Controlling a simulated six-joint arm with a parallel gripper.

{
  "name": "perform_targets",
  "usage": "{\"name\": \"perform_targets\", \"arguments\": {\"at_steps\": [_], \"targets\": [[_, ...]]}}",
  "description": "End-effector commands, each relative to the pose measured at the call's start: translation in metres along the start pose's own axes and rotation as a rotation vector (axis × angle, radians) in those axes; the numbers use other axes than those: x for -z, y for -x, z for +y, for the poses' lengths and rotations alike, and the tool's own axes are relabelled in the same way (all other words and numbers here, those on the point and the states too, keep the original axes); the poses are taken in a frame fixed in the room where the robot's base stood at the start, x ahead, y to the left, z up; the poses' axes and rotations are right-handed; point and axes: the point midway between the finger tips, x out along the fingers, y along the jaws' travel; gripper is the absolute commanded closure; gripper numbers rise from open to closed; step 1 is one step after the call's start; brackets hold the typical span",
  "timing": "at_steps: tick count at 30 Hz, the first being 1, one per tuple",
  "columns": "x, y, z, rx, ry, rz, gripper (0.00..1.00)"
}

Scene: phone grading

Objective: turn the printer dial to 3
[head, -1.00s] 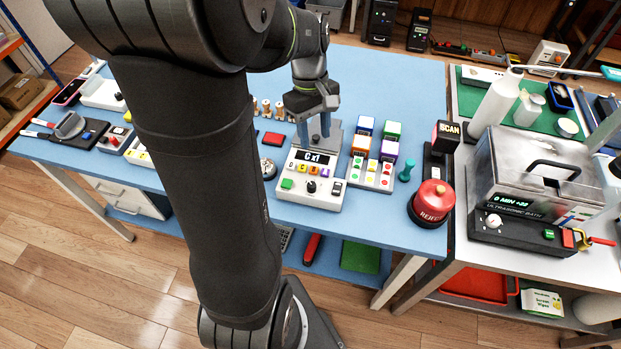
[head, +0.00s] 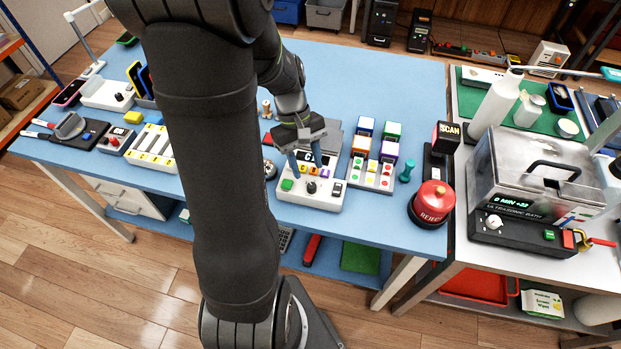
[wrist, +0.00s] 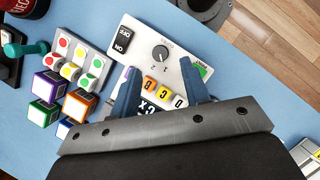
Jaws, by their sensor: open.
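The printer (head: 322,199) is a white box with a row of letter buttons, a green button, a rocker switch marked ON and OFF, and a display partly hidden by my gripper. Its black dial (head: 311,187) sits at the front middle. In the wrist view the dial (wrist: 160,53) has small printed numbers around it; its exact setting is too small to read surely. My gripper (head: 307,172) is open and empty, with its blue fingers pointing down over the printer's button area. In the wrist view the fingertips (wrist: 159,68) are spread to either side, just behind the dial, apart from it.
Right of the printer stand a sticker tray (head: 372,175) with coloured dots, small coloured boxes (head: 389,150), a teal dumbbell-shaped object (head: 407,170) and a red REJECT button (head: 432,202). The blue table (head: 370,215) is clear in front of the printer.

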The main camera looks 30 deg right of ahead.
Motion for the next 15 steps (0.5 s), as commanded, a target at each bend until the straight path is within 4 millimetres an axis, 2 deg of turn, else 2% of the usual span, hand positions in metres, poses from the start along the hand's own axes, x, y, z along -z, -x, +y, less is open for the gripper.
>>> {"name": "perform_targets", "arguments": {"at_steps": [3, 6, 10, 15], "targets": [[0.0, -0.023, -0.001, 0.003, 0.001, -0.003, 0.58], [0.0, -0.037, 0.0, 0.002, 0.001, -0.002, 0.58], [0.0, -0.049, 0.0, 0.001, 0.0, -0.001, 0.58], [0.0, -0.053, 0.0, 0.0, 0.0, 0.001, 0.58]]}}
